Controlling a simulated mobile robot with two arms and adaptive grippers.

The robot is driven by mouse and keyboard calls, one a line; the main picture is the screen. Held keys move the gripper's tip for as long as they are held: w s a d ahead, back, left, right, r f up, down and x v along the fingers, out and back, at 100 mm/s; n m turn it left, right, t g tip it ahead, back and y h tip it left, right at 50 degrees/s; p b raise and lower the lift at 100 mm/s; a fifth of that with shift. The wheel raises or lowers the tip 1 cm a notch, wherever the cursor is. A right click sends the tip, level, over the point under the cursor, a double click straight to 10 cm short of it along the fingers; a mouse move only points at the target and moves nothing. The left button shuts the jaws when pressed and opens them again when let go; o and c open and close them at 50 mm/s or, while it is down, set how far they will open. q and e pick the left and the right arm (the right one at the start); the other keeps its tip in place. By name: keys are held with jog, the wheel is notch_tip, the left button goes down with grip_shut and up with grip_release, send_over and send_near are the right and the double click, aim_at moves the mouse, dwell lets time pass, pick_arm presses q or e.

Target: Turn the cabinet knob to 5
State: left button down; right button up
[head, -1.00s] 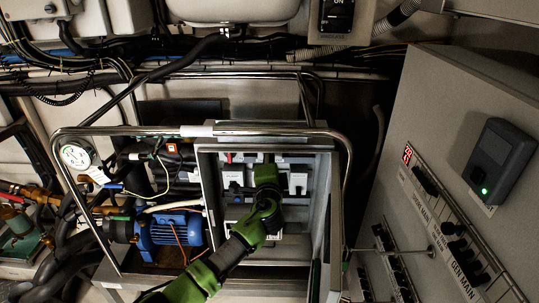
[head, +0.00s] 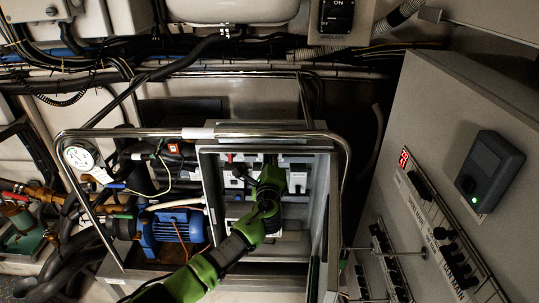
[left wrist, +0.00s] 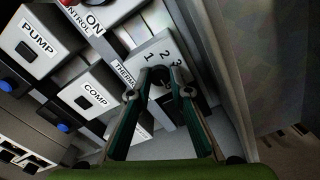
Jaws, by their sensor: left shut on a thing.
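The cabinet knob (left wrist: 160,76) is a dark round knob on a white module marked THERM, with the numbers 1, 2 and 3 visible around it. My left gripper (left wrist: 160,88) is shut on the knob, one finger on each side. The fingers and green palm hide the rest of the dial, and I cannot tell which number the knob points to. In the head view my green left arm reaches into the open grey cabinet (head: 208,172), where the wrist hides the knob. My right gripper is not in view.
Modules marked PUMP (left wrist: 38,40) and COMP (left wrist: 92,97) sit beside the knob. A chrome tube frame (head: 120,132) surrounds the cabinet, with a blue motor (head: 172,232) to its left. A large grey panel (head: 440,120) stands at the right.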

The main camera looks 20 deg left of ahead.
pick_arm(q)
jog(key=shift+f, duration=0.1)
dwell(0.3)
jog(key=c, duration=1.8)
grip_release()
jog(key=shift+c, duration=0.2)
jog(key=v, duration=1.2)
